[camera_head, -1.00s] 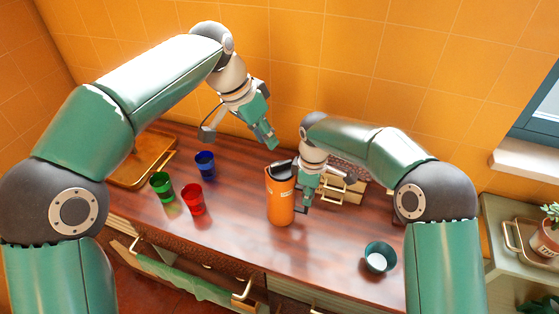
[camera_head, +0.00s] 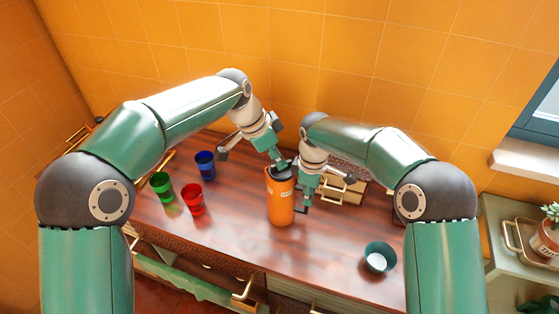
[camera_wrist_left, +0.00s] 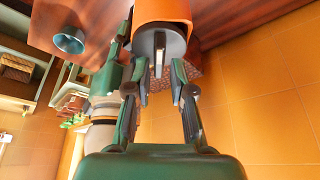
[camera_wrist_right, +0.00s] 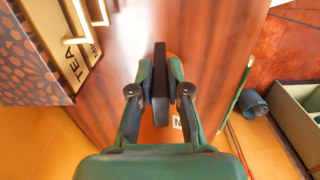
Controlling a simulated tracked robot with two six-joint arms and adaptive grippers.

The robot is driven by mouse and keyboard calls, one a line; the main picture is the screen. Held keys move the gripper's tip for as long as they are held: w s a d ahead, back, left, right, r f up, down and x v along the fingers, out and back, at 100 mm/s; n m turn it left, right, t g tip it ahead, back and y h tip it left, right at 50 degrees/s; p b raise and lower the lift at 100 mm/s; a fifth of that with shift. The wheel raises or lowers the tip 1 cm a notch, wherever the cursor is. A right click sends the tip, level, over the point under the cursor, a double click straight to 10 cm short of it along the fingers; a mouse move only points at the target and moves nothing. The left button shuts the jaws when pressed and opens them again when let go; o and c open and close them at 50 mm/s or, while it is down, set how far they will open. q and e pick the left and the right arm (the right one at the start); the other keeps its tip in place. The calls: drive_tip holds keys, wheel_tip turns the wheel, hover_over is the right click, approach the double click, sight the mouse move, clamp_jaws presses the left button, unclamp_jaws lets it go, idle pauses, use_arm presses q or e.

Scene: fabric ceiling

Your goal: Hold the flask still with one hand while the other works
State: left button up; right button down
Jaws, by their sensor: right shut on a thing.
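The orange flask (camera_head: 280,200) stands upright on the wooden counter, its dark lid (camera_head: 281,173) on top. In the left wrist view the lid (camera_wrist_left: 158,46) has a pale-faced tab pointing toward my left gripper (camera_wrist_left: 160,72), whose fingers are apart with nothing clearly between them. In the head view my left gripper (camera_head: 281,163) is just above the lid; I cannot tell whether it touches. My right gripper (camera_head: 302,194) is at the flask's right side. In the right wrist view (camera_wrist_right: 160,75) it is shut on a dark bar, the flask's handle. The orange body is mostly hidden behind it there.
Green (camera_head: 161,186), red (camera_head: 193,199) and blue (camera_head: 205,164) cups stand left of the flask. A teal bowl (camera_head: 379,257) with white contents is at the right. Drawers with labels (camera_wrist_right: 85,35) stand behind my right gripper. The front counter between cups and bowl is clear.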

use_arm(q)
drive_tip(key=shift+x, duration=1.1)
clamp_jaws()
